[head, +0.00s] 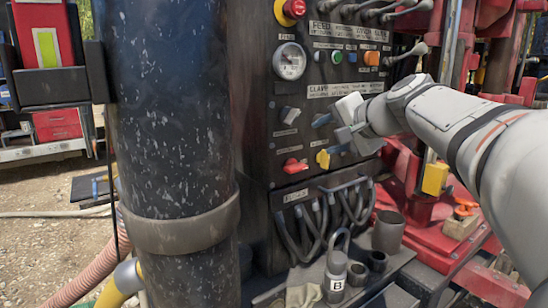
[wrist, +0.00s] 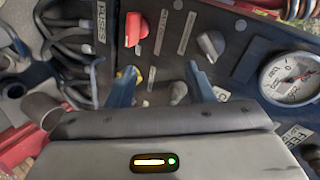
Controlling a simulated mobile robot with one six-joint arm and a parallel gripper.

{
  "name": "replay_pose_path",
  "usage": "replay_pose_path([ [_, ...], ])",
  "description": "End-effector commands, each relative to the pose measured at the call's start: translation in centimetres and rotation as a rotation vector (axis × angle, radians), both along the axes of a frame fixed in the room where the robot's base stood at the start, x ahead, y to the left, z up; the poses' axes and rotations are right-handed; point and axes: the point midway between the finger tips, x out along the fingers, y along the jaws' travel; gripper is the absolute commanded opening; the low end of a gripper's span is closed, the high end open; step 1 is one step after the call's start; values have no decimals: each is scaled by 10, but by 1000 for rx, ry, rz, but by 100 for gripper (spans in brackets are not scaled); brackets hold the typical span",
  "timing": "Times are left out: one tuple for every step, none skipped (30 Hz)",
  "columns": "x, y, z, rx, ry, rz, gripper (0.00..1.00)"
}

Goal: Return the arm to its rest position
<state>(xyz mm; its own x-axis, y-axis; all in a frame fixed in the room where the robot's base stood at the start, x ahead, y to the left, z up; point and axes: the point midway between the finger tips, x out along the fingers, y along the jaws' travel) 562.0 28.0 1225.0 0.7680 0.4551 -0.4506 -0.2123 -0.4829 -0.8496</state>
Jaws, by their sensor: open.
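My gripper (head: 329,135) is in front of the black control panel (head: 262,190), at the end of my white arm coming in from the right. In the wrist view my gripper (wrist: 160,86) has its two blue fingers spread apart, with nothing held between them. A small grey knob (wrist: 178,91) on the panel shows in the gap. A yellow knob (head: 323,158) sits close by the lower finger; I cannot tell whether they touch. A red knob (head: 295,166) and a grey knob (head: 290,115) are to the left of the fingers.
A pressure gauge (head: 289,61) and several buttons and levers are higher on the panel. A thick black pipe (head: 170,110) stands at left. Red machinery (head: 405,165) crowds the right, close to my arm.

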Motion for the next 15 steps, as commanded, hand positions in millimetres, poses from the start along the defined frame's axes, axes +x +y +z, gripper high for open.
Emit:
replay_pose_path([
  [-22,6,-12,-89,58,35,48],
  [-35,8,-27,-145,92,57,48],
  [-53,9,-46,-224,137,90,48],
  [-68,10,-60,-280,170,116,48],
  [-83,9,-74,-338,203,143,48],
  [-104,8,-91,-416,245,185,48],
  [-120,6,-104,-472,275,216,48],
  [-136,4,-116,-527,304,250,48],
  [-156,1,-131,-596,341,293,48],
  [-171,-2,-141,-647,366,326,48],
  [-185,-5,-150,-692,388,358,48],
  [-202,-10,-161,-747,416,396,48],
  [-213,-13,-168,-783,434,423,48],
  [-223,-16,-175,-817,448,449,48],
  [-234,-19,-182,-855,466,478,48],
])
